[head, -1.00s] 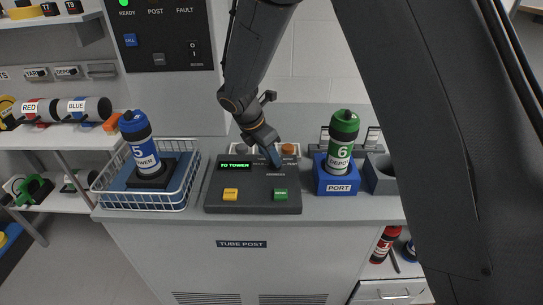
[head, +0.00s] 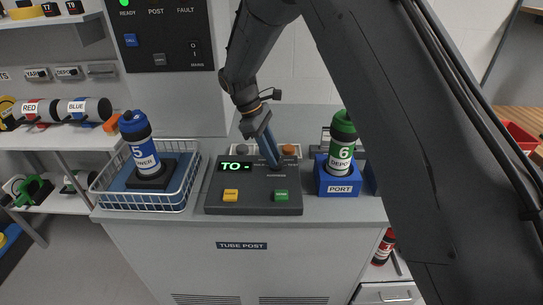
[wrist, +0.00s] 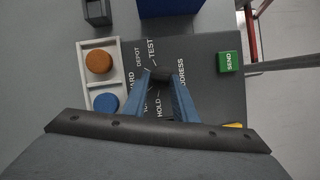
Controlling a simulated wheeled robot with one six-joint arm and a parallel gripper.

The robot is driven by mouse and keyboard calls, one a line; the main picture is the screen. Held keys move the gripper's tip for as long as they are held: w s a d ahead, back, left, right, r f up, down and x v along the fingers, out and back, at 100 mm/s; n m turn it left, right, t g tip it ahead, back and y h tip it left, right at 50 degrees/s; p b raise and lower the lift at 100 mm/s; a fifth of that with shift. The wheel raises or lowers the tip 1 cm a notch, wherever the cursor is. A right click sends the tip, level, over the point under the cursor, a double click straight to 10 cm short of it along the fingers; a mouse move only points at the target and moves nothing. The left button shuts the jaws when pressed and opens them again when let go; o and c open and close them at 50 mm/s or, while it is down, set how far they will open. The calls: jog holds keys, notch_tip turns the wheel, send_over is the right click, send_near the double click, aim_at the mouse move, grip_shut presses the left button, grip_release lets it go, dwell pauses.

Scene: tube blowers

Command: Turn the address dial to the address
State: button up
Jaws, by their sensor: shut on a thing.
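The address dial (wrist: 161,73) is a small dark knob on the dark grey control panel (head: 225,206), mostly hidden by my fingers. In the wrist view, printed labels surround it, including DEPOT, TEST and HOLD, with ADDRESS at the side. My gripper (head: 276,163) reaches down to it, and its blue fingertips also show in the wrist view (wrist: 163,78), shut on the dial. The pointer's exact direction cannot be made out. The green display (head: 236,166) reads "TO -". A yellow button (head: 231,195) and a green SEND button (wrist: 229,62) sit on the panel.
A blue carrier marked 5 (head: 142,152) stands in the white wire basket (head: 193,180) at the left. A green carrier marked 6 DEPOT (head: 341,152) stands in the blue PORT block (head: 339,184). An orange disc (wrist: 98,62) and blue disc (wrist: 105,103) sit in a white tray.

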jog(key=shift+w+d+m+g+y+b, duration=0.1)
jog(key=shift+w+m+g+y+b, duration=0.15)
jog(key=shift+m, duration=0.7)
jog(key=shift+d+m+g+y+b, duration=0.15)
jog(key=shift+m+g, duration=0.2)
jog(key=shift+m, duration=0.6)
jog(key=shift+a, duration=0.1)
jog(key=o, duration=1)
jog(key=shift+o, duration=0.2)
jog(key=shift+r, duration=0.15)
jog(key=b+v, duration=0.2)
jog(key=v, duration=0.5)
jog(key=shift+r, duration=0.25)
jog(key=shift+a, duration=0.2)
